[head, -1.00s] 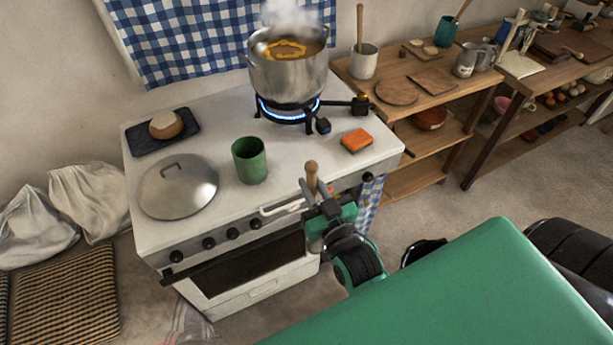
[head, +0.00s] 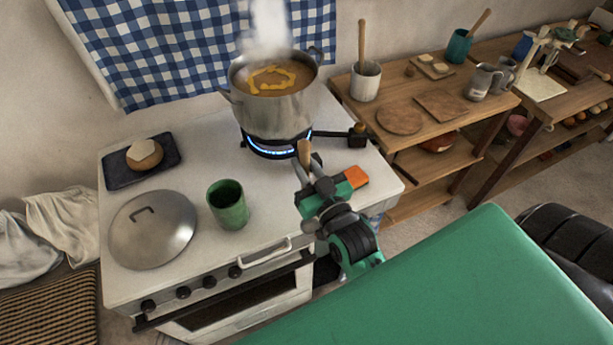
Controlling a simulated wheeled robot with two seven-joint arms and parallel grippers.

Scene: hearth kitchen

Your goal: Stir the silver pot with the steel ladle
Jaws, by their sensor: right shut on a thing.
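The silver pot (head: 278,115) stands on the lit rear burner, upright and uncovered. It holds orange-brown soup with a yellow swirl, and steam rises from it. My right gripper (head: 316,178) is in front of the pot, above the stove's front right part, and is shut on a wooden handle. I take this for the handle of the steel ladle (head: 304,151); only its upper end shows, and the gripper hides the rest. The handle end overlaps the burner area in the picture, but I see no ladle in the soup. My left gripper is not in view.
On the white stove (head: 265,215) are a pot lid (head: 152,235), a green cup (head: 228,207), a dark board (head: 118,172) with a round pale item, and an orange sponge (head: 357,177) partly behind my gripper. A wooden shelf (head: 378,92) stands right of the stove.

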